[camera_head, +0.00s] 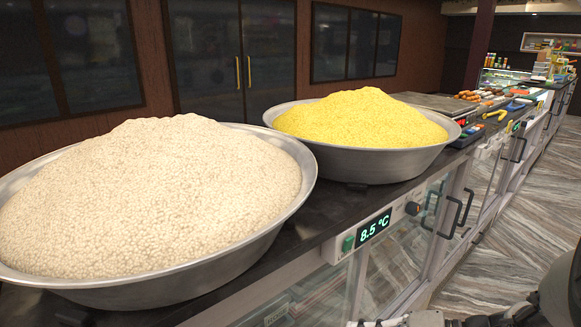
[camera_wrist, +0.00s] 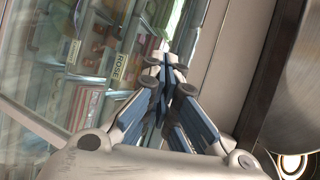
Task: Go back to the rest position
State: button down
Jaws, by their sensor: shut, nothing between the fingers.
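My gripper (camera_wrist: 168,72) shows in the wrist view with its blue-padded fingers brought together at the tips and nothing between them. It is in front of the glass front of the display counter, with shelves of packets behind the glass (camera_wrist: 60,20). The fingers are not clearly visible in the head view. Only a grey part of my arm shows there at the bottom right corner.
A wide metal bowl (camera_head: 160,285) heaped with white grains and another bowl (camera_head: 370,165) heaped with yellow grains stand on the dark counter (camera_head: 325,212). A temperature display (camera_head: 374,228) and door handles (camera_head: 463,207) project from its front. The striped floor (camera_head: 500,262) to the right is clear.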

jog(key=s+a+r+n+g+h, duration=0.1)
jog(key=s+a+n+g+h, duration=0.15)
jog(key=s, duration=0.35)
jog(key=s+a+r+n+g+h, duration=0.1)
jog(key=s+a+n+g+h, duration=0.1)
jog(key=s+h, duration=0.3)
jog(key=s+d+r+t+h, duration=0.4)
jog(key=d+h, duration=0.1)
jog(key=d, duration=0.1)
jog(key=shift+r+n, duration=0.35)
